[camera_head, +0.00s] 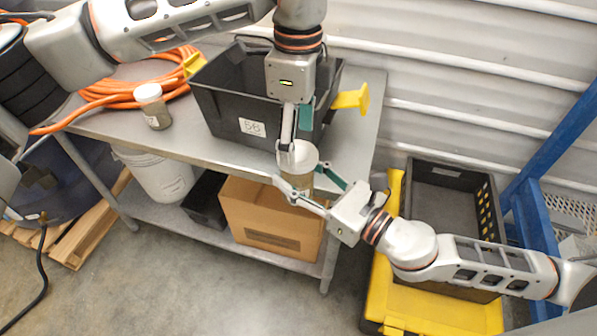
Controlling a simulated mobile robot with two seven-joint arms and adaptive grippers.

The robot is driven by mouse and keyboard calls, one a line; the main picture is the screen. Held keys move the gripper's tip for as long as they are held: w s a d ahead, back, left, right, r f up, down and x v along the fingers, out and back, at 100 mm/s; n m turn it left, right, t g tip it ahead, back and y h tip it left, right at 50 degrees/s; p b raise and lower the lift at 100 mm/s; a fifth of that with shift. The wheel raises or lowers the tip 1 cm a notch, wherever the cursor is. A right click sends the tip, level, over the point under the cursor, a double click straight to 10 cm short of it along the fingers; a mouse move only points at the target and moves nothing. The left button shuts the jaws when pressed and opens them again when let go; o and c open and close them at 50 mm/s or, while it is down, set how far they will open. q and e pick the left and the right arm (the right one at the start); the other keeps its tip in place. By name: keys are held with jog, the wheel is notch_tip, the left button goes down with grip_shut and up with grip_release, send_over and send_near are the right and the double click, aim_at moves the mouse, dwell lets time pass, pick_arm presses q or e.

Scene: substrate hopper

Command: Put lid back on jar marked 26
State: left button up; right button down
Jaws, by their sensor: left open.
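A jar (299,183) with brownish contents is at the front edge of the metal table, its number not readable. A white lid (303,160) is at its top; whether it is fully seated I cannot tell. My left gripper (294,142) points down from above, open, its fingertips just over or touching the lid's far side. My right gripper (303,185) comes from the lower right, its fingers on either side of the jar and apparently closed on it. A second jar (157,117) with a white lid stands upright at the table's left.
A black bin (212,107) with a label and yellow handles stands behind the jar on the table (185,144). An orange hose (113,92) is coiled at left. Below are a cardboard box (262,211) and white bucket (158,180). A black crate (490,200) is at right.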

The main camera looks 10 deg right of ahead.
aim_at(297, 153)
pick_arm(q)
jog(key=shift+f, duration=1.6)
